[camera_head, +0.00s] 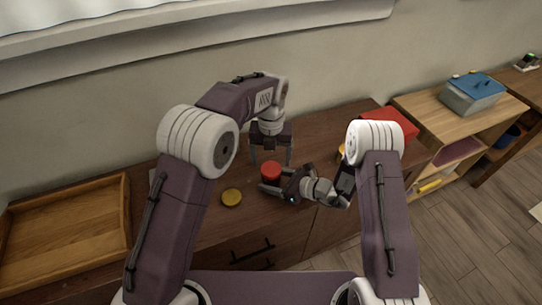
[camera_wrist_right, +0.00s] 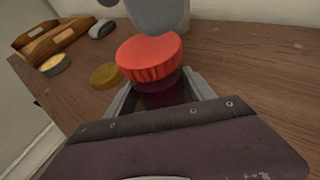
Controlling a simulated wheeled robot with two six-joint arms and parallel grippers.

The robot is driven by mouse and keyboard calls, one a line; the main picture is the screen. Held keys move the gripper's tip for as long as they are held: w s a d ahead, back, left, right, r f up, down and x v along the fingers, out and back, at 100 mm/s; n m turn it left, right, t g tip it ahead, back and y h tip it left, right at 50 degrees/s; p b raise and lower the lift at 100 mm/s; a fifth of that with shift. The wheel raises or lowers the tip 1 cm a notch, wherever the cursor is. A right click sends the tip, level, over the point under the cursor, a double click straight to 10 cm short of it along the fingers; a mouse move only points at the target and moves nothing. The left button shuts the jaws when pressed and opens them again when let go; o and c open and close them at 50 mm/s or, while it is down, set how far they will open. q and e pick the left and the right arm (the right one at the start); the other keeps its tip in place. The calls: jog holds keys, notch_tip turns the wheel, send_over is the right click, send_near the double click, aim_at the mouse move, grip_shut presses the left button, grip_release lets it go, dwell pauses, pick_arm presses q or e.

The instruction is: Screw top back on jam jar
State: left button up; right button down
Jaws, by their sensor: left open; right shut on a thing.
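The jam jar (camera_wrist_right: 163,92) is dark and stands upright between the fingers of my right gripper (camera_wrist_right: 163,100), which is shut on it. Its red ribbed top (camera_wrist_right: 150,57) sits on the jar's mouth; I cannot tell whether it is screwed tight. The red top also shows in the head view (camera_head: 271,170), where my right gripper (camera_head: 272,188) reaches in from the right, low over the cabinet top. My left gripper (camera_head: 271,160) points down over the red top with its fingers apart. A grey part above the top hides its far edge in the wrist view.
A yellow round disc (camera_head: 231,197) lies flat left of the jar. A wooden tray (camera_head: 65,236) is at the far left. A red box (camera_head: 398,124) and a blue-lidded bin (camera_head: 470,95) are at the right. The wall runs close behind.

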pick_arm(q)
jog(key=n, duration=0.4)
jog(key=shift+n, duration=0.3)
jog(key=n, duration=0.6)
jog(key=shift+s, duration=0.15)
jog(key=n, duration=0.6)
jog(key=shift+a+r+n, duration=0.1)
jog(key=shift+r+n, duration=0.1)
jog(key=shift+n, duration=0.2)
jog(key=n, duration=0.6)
jog(key=shift+r, duration=0.2)
jog(key=n, duration=0.6)
jog(key=shift+r+n, duration=0.2)
jog(key=shift+n, duration=0.1)
jog(key=n, duration=0.6)
jog(key=shift+r, duration=0.25)
jog(key=n, duration=0.3)
jog(key=shift+r, duration=0.1)
jog(key=n, duration=0.4)
jog(key=shift+w+r+n, duration=0.2)
jog(key=shift+r+n, duration=0.1)
jog(key=shift+n, duration=0.1)
jog(key=shift+w+r+n, duration=0.1)
jog(key=shift+r+n, duration=0.1)
jog(key=shift+n, duration=0.8)
jog(key=shift+w+r, duration=0.15)
jog(key=shift+r, duration=0.05)
